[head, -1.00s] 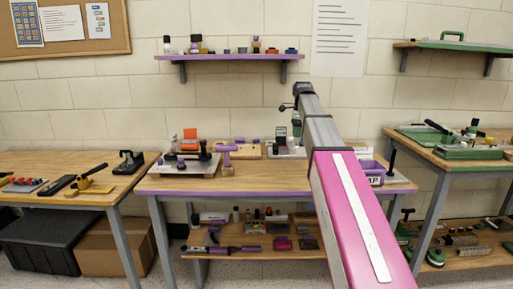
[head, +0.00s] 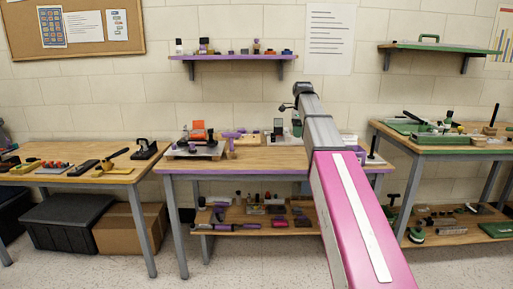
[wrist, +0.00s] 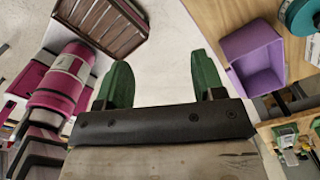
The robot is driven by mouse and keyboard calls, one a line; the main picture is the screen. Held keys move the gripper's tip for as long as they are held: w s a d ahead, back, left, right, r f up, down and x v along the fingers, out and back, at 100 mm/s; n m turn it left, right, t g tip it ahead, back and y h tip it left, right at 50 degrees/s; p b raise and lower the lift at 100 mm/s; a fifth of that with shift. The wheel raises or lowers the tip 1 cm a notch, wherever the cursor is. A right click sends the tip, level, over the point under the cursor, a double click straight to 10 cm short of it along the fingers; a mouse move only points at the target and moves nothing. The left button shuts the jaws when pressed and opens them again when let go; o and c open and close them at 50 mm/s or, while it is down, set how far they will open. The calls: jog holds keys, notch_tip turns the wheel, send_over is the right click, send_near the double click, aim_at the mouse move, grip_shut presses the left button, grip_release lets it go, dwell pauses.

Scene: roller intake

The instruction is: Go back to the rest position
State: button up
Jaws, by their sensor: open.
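My gripper (wrist: 158,76) shows in the wrist view with its two green fingers wide apart and nothing between them. Floor lies beyond the fingers. In the head view my pink and grey arm reaches forward and up, its far end in front of the wall; the gripper's fingers cannot be made out there. A purple bin (wrist: 258,58) sits at the right in the wrist view, apart from the fingers and empty as far as I see. The middle workbench (head: 240,166) stands ahead, partly hidden by my arm.
Tools crowd the middle workbench. A left bench (head: 75,176) and a green-edged right bench (head: 440,150) flank it. A purple wall shelf (head: 232,57) hangs above. A black bin (head: 65,222) and cardboard box (head: 122,229) sit under the left bench. Floor in front is clear.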

jog(key=s+f+n, duration=0.5)
jog(key=f+n, duration=0.1)
jog(key=f, duration=0.6)
jog(key=s+f+n, duration=0.5)
jog(key=f, duration=0.8)
jog(key=s+f+n, duration=1.3)
jog(key=s+f, duration=0.3)
jog(key=f, duration=0.1)
jog(key=shift+s+f, duration=0.2)
jog(key=shift+f, duration=0.2)
